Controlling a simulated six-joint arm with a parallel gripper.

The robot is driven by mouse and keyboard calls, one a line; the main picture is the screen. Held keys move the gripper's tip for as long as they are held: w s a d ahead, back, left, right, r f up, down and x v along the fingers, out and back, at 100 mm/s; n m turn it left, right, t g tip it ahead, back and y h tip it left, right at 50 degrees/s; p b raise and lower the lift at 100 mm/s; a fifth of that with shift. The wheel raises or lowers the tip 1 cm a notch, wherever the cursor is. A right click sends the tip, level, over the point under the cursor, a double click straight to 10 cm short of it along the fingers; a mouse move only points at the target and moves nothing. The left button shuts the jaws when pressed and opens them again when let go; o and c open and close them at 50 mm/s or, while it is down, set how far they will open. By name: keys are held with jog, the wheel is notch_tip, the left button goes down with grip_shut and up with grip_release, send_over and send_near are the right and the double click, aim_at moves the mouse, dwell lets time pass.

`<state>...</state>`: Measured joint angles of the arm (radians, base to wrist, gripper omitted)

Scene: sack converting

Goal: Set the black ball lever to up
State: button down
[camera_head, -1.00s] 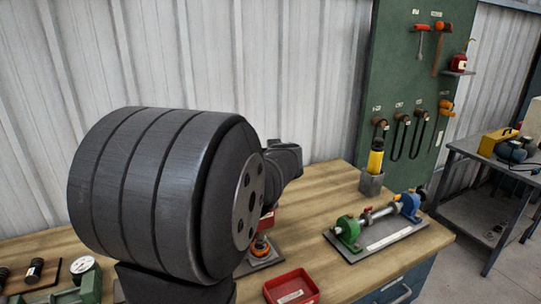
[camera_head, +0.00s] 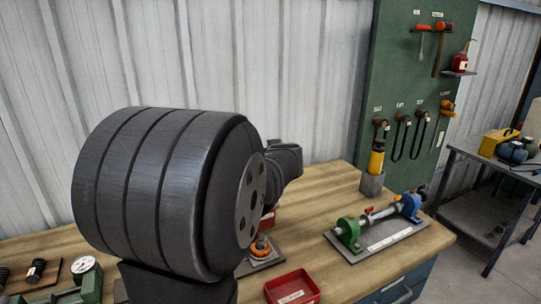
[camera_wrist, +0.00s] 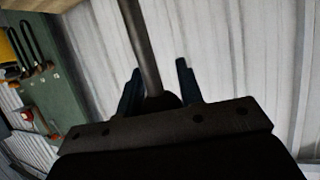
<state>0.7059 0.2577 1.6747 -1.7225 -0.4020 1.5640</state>
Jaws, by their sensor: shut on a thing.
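My gripper (camera_wrist: 158,68) shows in the wrist view, with its two dark fingers on either side of a dark round knob. The knob, the black ball (camera_wrist: 164,100), sits low between the fingers, partly hidden by the gripper body. A grey rod, the lever's shaft (camera_wrist: 140,40), runs from it to the top edge of the wrist view. The jaws are shut on the ball. In the head view my arm hides the gripper and the lever, so the lever's full angle cannot be told there.
A grey plate with an orange-topped fitting (camera_head: 261,245) stands beside my arm on the wooden bench. A red tray (camera_head: 292,288) lies in front. A pegboard (camera_head: 390,90) rises behind.

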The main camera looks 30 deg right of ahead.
jog(key=shift+a+f, duration=0.25)
jog(key=shift+f, duration=0.1)
dwell(0.6)
jog(key=c, duration=1.2)
grip_release()
jog(key=shift+w, duration=0.1)
jog(key=shift+o, duration=1)
jog(key=shift+d+r, duration=0.1)
jog(key=shift+r, duration=0.05)
jog(key=v, duration=1.7)
jog(key=shift+s, duration=0.2)
jog(key=shift+r, duration=0.15)
